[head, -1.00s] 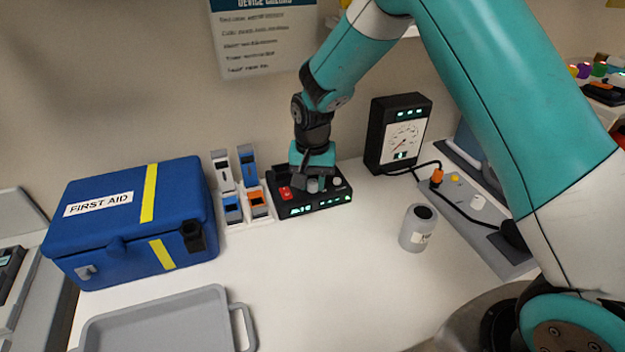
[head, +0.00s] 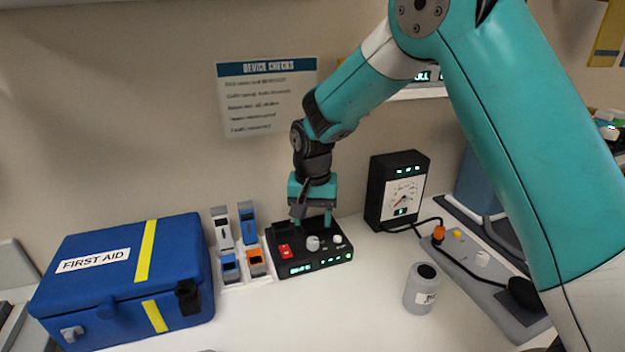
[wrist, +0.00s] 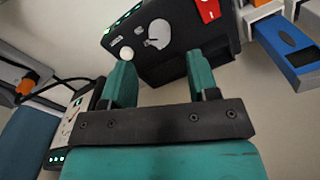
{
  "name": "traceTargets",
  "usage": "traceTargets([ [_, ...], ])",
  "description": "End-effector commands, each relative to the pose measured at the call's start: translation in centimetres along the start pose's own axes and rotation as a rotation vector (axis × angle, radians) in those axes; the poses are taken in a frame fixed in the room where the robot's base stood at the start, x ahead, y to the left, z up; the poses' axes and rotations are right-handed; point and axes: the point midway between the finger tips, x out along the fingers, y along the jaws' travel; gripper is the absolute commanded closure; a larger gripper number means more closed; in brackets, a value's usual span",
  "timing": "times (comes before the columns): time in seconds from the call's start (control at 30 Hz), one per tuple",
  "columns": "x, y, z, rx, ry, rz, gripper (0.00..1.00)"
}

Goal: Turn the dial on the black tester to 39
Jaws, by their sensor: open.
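The black tester (head: 310,262) stands on the white counter near the wall, with lit green displays on its front edge. Its top carries a red switch (head: 285,251), a grey-white dial (head: 313,243) and a smaller white knob (head: 337,239). The dial setting is too small to read. My gripper (head: 312,215) is open and empty just above and behind the dial, pointing down, apart from it. In the wrist view, the dial (wrist: 158,35) lies beyond the gap between my teal fingertips (wrist: 162,75), and the white knob (wrist: 126,53) is near the left finger.
A blue first aid box (head: 120,290) and a white rack (head: 236,270) with several small devices stand left. A black gauge meter (head: 397,190), a grey bottle (head: 421,288) and a grey board with a cable (head: 490,280) are right. The counter in front is clear.

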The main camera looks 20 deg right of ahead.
Motion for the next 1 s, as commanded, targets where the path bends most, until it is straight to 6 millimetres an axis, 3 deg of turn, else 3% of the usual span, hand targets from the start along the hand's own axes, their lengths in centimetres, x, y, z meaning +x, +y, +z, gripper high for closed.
traceTargets([
  [0.2, -5.7, -0.1, -0.1, 0.0, 0.006, -0.004, 0.46],
  [0.43, -9.8, -0.1, -0.1, 0.0, 0.003, -0.003, 0.46],
  [0.63, -11.1, 0.0, 0.0, 0.0, 0.001, -0.001, 0.46],
  [1.0, -11.2, 0.0, 0.0, 0.0, 0.0, 0.0, 0.46],
])
